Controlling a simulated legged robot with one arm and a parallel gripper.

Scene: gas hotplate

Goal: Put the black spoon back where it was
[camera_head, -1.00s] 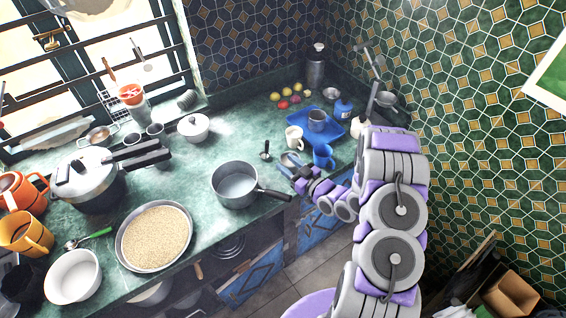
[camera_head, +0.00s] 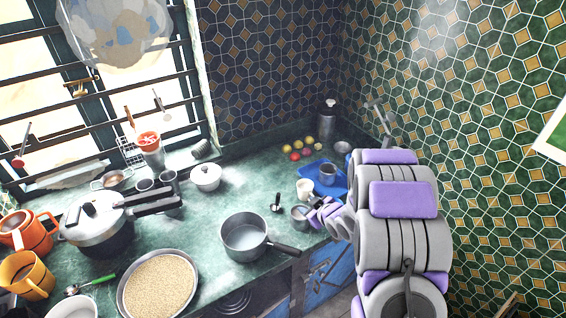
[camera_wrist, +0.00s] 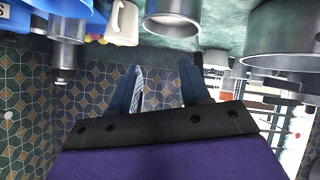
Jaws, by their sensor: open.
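A small dark utensil (camera_head: 277,202), which looks like the black spoon, is on the green counter (camera_head: 225,210) between the saucepan and the white mug. Its exact shape is too small to tell. My gripper (camera_head: 309,214) is low at the counter's front edge, beside a small metal cup (camera_head: 299,216), to the right of the utensil. In the wrist view the two fingers of my gripper (camera_wrist: 165,90) are apart with nothing between them. A thin dark piece (camera_wrist: 198,62) shows near the right fingertip; I cannot tell if it is the spoon.
A saucepan (camera_head: 245,238) with a dark handle stands left of my gripper. Behind are a white mug (camera_head: 304,188) and a blue tray (camera_head: 338,178) with a metal cup. A pressure cooker (camera_head: 95,220) and a pan of grain (camera_head: 158,285) stand left. Bare counter lies behind the saucepan.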

